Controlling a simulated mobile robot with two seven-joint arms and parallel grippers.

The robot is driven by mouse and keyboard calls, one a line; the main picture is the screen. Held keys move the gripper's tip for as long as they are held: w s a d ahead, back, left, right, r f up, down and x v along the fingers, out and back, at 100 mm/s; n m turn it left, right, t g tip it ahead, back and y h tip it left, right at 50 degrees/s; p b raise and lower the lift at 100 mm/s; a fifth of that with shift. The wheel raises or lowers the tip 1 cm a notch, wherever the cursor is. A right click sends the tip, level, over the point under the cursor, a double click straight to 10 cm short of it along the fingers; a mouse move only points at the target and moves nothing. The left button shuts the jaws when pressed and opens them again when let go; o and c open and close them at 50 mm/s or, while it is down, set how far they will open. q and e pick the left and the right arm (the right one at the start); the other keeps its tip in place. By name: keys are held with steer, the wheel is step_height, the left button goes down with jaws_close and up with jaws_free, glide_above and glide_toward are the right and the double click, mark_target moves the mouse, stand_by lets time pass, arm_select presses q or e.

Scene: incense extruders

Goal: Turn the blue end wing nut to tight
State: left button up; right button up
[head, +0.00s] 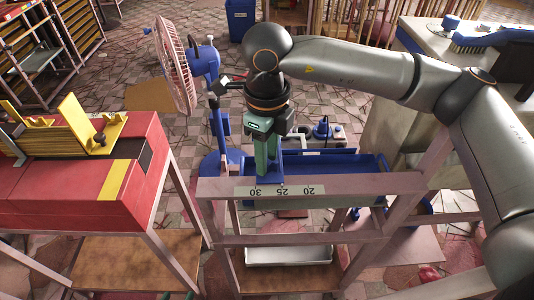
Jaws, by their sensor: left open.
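My right gripper (265,160), with green fingers on a dark wrist, points down at the scale rail of a pinkish metal frame (330,184). The pale scale strip (284,190) reads 30, 25, 20 upside down. Dark blue bits show around the fingertips, too small to tell whether they are a wing nut. I cannot make out the blue end wing nut for certain; the gripper may hide it. A small blue knob-like part (355,213) sits under the frame's top rail. The gap between the right fingers cannot be judged. My left gripper is not in view.
A red machine with a yellow bracket (93,125) stands at the left. A fan with a blue stand (178,65) is behind. A blue tray (360,168) lies behind the rail, and a white tray (288,256) sits below. A bench (425,45) stands at the upper right.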

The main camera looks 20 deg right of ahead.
jaws_close()
stand_by(0.6)
